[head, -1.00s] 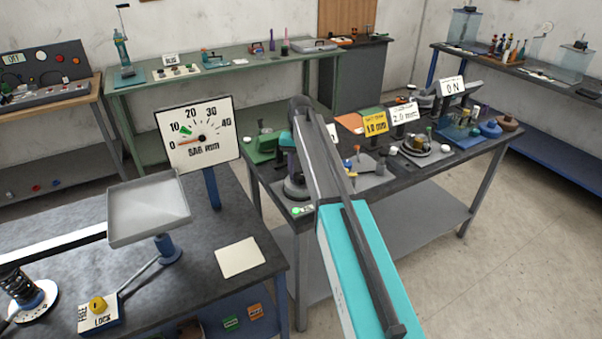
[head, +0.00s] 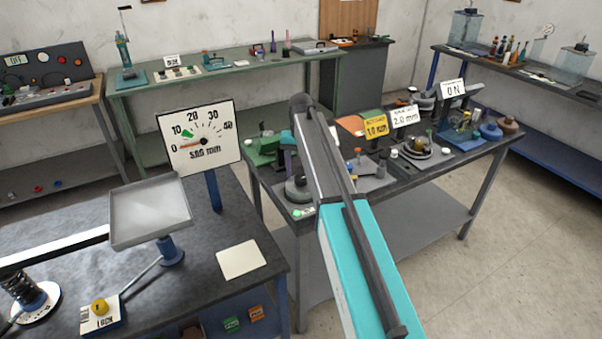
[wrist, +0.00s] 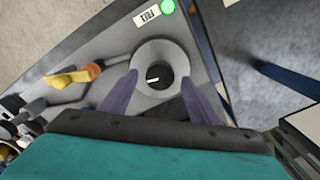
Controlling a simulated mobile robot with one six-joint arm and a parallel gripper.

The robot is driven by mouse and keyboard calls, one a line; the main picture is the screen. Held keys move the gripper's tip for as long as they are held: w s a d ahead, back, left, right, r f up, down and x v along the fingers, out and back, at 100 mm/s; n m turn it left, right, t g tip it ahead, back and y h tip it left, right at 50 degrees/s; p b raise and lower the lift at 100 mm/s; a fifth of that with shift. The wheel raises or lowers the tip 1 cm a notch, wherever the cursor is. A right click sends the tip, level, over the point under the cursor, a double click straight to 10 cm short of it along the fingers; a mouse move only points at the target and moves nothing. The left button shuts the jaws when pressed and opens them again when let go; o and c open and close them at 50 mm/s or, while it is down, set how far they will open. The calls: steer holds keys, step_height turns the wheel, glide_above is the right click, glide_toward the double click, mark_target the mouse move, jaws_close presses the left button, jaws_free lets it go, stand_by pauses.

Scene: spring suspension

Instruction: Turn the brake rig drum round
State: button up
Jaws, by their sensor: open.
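The brake rig drum (wrist: 152,52) is a round grey drum with a dark centre and a short white mark, seen from above in the wrist view. In the head view its grey rim (head: 297,190) shows low at the near left end of the middle bench, partly behind my arm. My gripper (wrist: 158,80) is open, with one purple finger on each side of the drum's near part. I cannot tell whether the fingers touch it. In the head view my arm hides most of the gripper.
A yellow lever (wrist: 68,79) with an orange joint lies left of the drum. A lit green lamp (wrist: 168,6) and a small label (wrist: 147,15) sit at the bench edge. The SAG dial (head: 199,137) and tray (head: 150,213) stand left of my arm.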

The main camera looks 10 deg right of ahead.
mark_target(301, 178)
step_height(301, 178, up, 12)
steer(key=p, duration=0.5)
steer(key=shift+p, duration=0.4)
